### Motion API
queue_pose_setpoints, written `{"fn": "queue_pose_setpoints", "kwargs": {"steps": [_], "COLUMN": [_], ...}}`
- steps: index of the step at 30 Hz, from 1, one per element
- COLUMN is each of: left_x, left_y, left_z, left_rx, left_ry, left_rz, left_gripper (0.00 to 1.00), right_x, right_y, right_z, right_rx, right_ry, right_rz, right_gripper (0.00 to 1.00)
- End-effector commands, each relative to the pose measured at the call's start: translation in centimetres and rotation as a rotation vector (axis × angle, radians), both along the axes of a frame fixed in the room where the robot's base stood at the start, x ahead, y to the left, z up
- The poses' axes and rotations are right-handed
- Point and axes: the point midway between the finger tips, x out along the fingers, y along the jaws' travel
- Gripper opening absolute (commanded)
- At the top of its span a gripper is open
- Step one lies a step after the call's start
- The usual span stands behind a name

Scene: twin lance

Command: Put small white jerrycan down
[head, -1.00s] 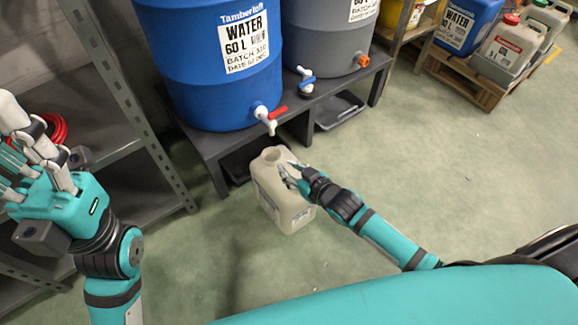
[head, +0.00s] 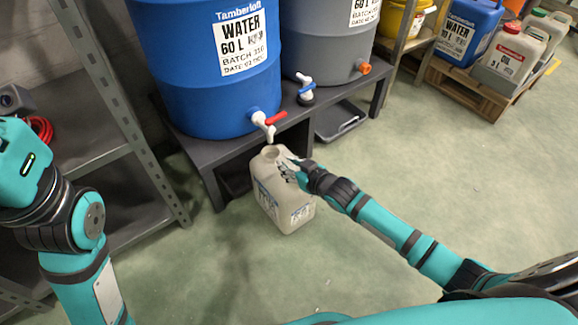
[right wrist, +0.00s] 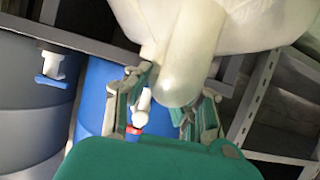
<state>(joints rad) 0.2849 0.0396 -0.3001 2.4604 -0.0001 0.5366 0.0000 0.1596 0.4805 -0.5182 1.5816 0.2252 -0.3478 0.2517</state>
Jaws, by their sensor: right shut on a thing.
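The small white jerrycan (head: 285,205) is upright in front of the rack with the water drums, and its open mouth is just below the white tap (head: 264,122) of the blue drum. I cannot tell whether its base touches the floor. My right gripper (head: 290,172) is shut on the jerrycan's handle; in the right wrist view the pale handle (right wrist: 185,65) is between the fingers. My left gripper's teal hand (head: 25,165) is at the left edge of the head view, its fingers out of sight.
The blue drum (head: 190,85) and a grey drum (head: 320,45) stand on a low dark rack (head: 210,160). Grey shelving (head: 125,185) is at the left. A pallet (head: 470,85) with cans is at the back right. Green floor (head: 430,165) is clear on the right.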

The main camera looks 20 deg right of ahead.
Motion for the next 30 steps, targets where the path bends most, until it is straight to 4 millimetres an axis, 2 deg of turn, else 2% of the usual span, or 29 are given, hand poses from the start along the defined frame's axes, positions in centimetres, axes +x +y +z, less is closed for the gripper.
{"fn": "queue_pose_setpoints", "kwargs": {"steps": [4,5,10,20,22,30], "left_x": [0.0,0.0,0.0,0.0,0.0,1.6], "left_y": [0.0,0.0,0.0,0.0,0.0,0.3], "left_z": [0.0,0.0,0.0,0.1,0.5,-1.0], "left_rx": [0.0,0.0,0.001,0.001,-0.002,-0.008], "left_ry": [0.0,-0.001,-0.001,-0.001,0.001,0.118], "left_rz": [0.0,0.0,0.0,0.0,-0.001,-0.006], "left_gripper": [0.4,0.4,0.4,0.4,0.4,0.4], "right_x": [0.0,0.0,0.0,0.0,-0.8,-5.5], "right_y": [0.0,0.0,0.0,0.0,-0.3,-2.1], "right_z": [-0.1,-0.3,-0.2,0.2,0.5,3.0], "right_rx": [0.001,0.0,0.0,0.0,0.0,-0.001], "right_ry": [-0.003,0.0,0.0,-0.001,0.002,0.004], "right_rz": [0.0,0.0,0.0,0.0,0.0,0.0], "right_gripper": [0.0,0.21,0.43,0.43,0.43,0.43]}}
